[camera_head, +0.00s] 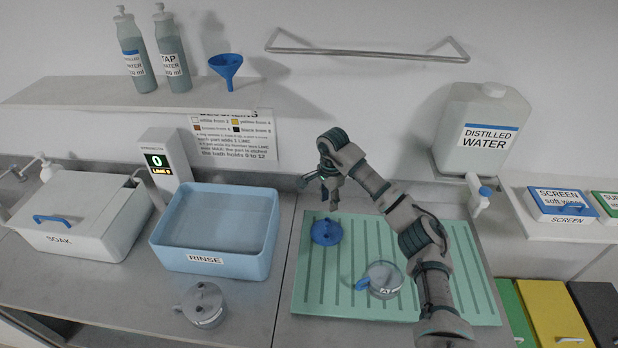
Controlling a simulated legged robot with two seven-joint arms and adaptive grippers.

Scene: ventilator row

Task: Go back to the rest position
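My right gripper (322,194) hangs above the back left part of the green ribbed mat (455,303). Its fingers look spread, with nothing visible between them. A round blue part (326,232) lies on the mat just below and in front of it. They look apart, though the exact height is hard to judge. My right arm reaches in from the lower right across the mat. My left gripper is not in view.
A labelled grey part with a blue tab (384,278) lies on the mat beside my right arm. Another grey part (202,304) is on the counter before the blue RINSE basin (205,262). The SOAK box (75,238) is left. The distilled water container (480,130) stands behind right.

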